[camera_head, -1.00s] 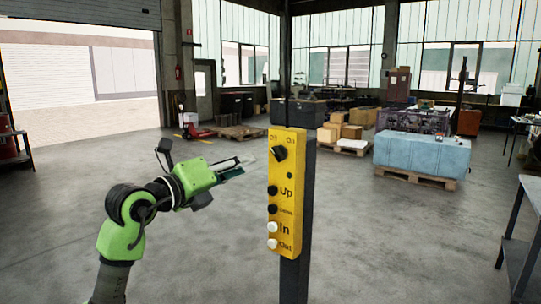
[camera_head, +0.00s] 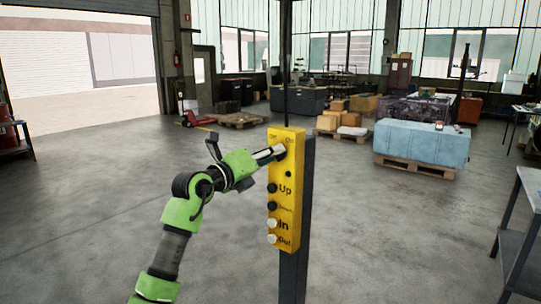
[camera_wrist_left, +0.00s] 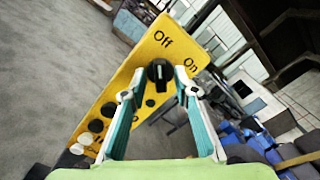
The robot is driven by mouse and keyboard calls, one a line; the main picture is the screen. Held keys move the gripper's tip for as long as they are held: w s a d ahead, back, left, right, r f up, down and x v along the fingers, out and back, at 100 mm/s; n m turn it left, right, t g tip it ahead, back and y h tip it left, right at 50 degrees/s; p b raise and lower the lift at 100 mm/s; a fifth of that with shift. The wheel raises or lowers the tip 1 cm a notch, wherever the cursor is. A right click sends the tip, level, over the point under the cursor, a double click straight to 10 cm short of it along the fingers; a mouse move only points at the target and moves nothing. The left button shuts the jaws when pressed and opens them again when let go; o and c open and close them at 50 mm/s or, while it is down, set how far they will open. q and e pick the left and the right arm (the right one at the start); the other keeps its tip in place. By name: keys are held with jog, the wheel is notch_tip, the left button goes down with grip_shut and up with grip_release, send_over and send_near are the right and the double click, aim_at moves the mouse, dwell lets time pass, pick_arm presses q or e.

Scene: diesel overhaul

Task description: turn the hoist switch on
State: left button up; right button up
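The hoist switch is a black knob (camera_wrist_left: 160,72) near the top of a yellow control box (camera_head: 287,215) on a dark post. In the left wrist view, "Off" and "On" are printed beyond the knob, and its pale mark seems to point toward "Off". My left gripper (camera_head: 276,153) is at the knob in the head view and hides most of it. In the left wrist view, the left gripper (camera_wrist_left: 159,94) is open, with one fingertip on each side of the knob; I cannot tell whether they touch it. My right gripper is not in view.
Below the knob are buttons marked Up, a blurred label, In and Out, with the white In button (camera_head: 272,223) near the bottom. A grey table (camera_head: 522,235) stands at the right edge. A blue-covered block on a pallet (camera_head: 418,170) stands behind.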

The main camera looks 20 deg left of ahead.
pick_arm(q)
grip_shut()
jog(key=shift+m, duration=0.3)
jog(key=shift+d+m+b, duration=0.1)
jog(key=shift+m+b, duration=5.3)
jog(key=shift+m, duration=3.2)
